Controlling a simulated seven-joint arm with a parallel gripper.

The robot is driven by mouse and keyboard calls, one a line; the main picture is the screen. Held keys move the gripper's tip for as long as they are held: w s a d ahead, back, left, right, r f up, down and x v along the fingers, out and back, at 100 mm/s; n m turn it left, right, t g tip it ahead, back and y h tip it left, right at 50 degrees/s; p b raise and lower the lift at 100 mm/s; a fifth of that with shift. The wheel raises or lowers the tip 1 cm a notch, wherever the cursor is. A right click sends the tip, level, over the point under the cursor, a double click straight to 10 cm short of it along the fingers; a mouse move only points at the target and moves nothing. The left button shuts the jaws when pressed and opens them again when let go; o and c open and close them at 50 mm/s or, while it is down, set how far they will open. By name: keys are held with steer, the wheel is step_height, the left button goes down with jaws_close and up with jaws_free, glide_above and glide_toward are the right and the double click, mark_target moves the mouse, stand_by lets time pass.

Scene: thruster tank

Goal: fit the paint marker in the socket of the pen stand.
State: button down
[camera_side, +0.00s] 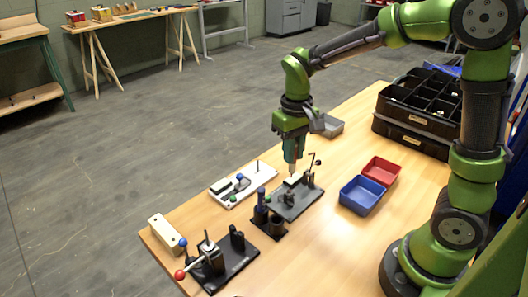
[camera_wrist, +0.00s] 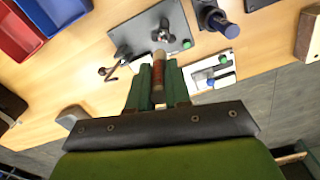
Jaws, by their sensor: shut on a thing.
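My gripper (camera_side: 292,165) points down above the grey plate and is shut on a slim marker-like thing. In the wrist view this marker (camera_wrist: 159,62) stands out past the fingers (camera_wrist: 158,84), with a pale end and a reddish-brown body. In the side view only its pale lower end (camera_side: 292,176) shows below the fingers. What I take for the pen stand is a small dark base (camera_side: 284,235) with a blue upright cylinder (camera_side: 261,208) and a dark round holder (camera_side: 277,223) beside it. It lies left of and nearer than my gripper, apart from the marker.
A grey plate (camera_side: 304,206) with a dark clamp and a thin upright lever lies below my gripper. A white fixture (camera_side: 228,201), a dark base with a red-knobbed lever (camera_side: 180,274) and a wooden block (camera_side: 166,232) stand left. Blue (camera_side: 361,197) and red (camera_side: 381,171) bins stand right.

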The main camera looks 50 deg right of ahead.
stand_by(0.4)
steer(key=shift+a, duration=0.4)
steer(key=s+a+f, duration=0.3)
steer(key=s+a, duration=0.1)
steer(key=a, duration=0.5)
steer(key=shift+f, duration=0.3)
steer(key=shift+f, duration=0.4)
stand_by(0.8)
steer(key=shift+f, duration=0.45)
steer(key=shift+f, duration=0.4)
steer(key=shift+f, duration=0.3)
